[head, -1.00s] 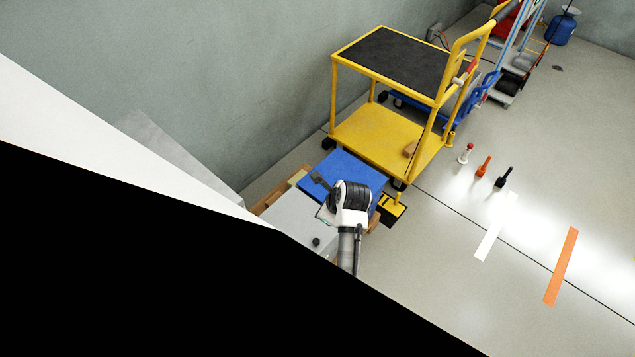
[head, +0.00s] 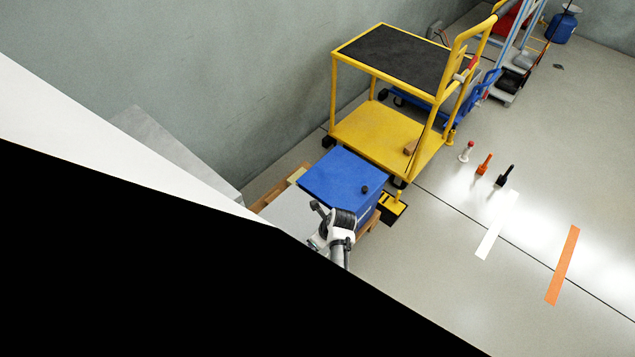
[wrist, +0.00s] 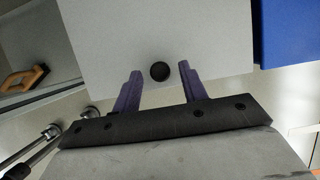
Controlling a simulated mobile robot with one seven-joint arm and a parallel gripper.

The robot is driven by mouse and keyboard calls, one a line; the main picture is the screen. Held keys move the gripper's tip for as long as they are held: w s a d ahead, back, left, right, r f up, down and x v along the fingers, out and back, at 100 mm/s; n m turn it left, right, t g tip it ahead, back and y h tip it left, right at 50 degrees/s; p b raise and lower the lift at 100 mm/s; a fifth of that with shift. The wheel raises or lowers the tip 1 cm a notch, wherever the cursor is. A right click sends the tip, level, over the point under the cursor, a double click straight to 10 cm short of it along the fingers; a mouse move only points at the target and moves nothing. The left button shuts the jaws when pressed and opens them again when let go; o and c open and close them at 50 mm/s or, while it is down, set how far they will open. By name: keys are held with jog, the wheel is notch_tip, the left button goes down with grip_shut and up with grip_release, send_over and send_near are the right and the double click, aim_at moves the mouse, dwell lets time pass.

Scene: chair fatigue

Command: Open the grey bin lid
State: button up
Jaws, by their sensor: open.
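The grey bin lid (wrist: 100,45) fills the upper middle of the wrist view as a flat pale panel with a round black knob (wrist: 160,71) near its lower edge. My gripper (wrist: 160,66) is open, with its two purple fingers on either side of the knob. Nothing is held, and I cannot tell whether the fingers touch the lid. In the head view the grey lid (head: 285,211) looks flat and closed, partly hidden by my body. My gripper (head: 320,218) is over its right side and hides the knob there.
A blue bin (head: 340,175) with its own black knob (head: 365,189) stands beside the grey one; its edge shows in the wrist view (wrist: 285,35). A yellow trolley (head: 385,135) stands behind. A yellow-black object (head: 395,208) is on the floor. Open floor lies to the right.

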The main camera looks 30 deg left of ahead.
jog(key=shift+a+f, duration=0.2)
jog(key=shift+f, duration=0.25)
grip_shut()
jog(key=shift+r, duration=0.1)
